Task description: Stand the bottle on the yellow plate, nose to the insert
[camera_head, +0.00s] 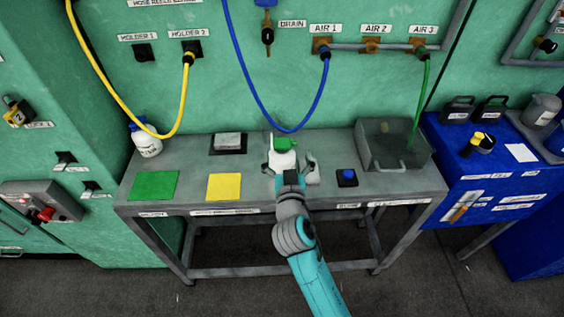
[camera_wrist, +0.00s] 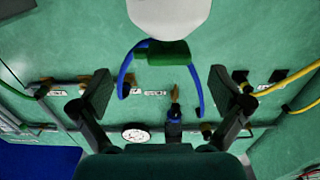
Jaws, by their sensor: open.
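A white bottle with a green head (camera_head: 284,145) stands at the back of the grey bench, right of the yellow plate. In the wrist view its white body (camera_wrist: 168,15) and green head (camera_wrist: 165,53) show at the top, beyond the fingertips. My gripper (camera_head: 290,162) is open, with its fingers spread in front of the bottle; they also show in the wrist view (camera_wrist: 164,92). Nothing is between the pads there. The yellow plate (camera_head: 224,187) lies bare at the bench's front. A grey block on a black base (camera_head: 228,141) stands behind it; I cannot tell whether it is the insert.
A green plate (camera_head: 155,185) lies left of the yellow one. A white bottle with a blue cap (camera_head: 146,141) stands at the left back. A blue button box (camera_head: 347,178) and a grey bin (camera_head: 394,150) are to the right. Yellow and blue hoses hang behind.

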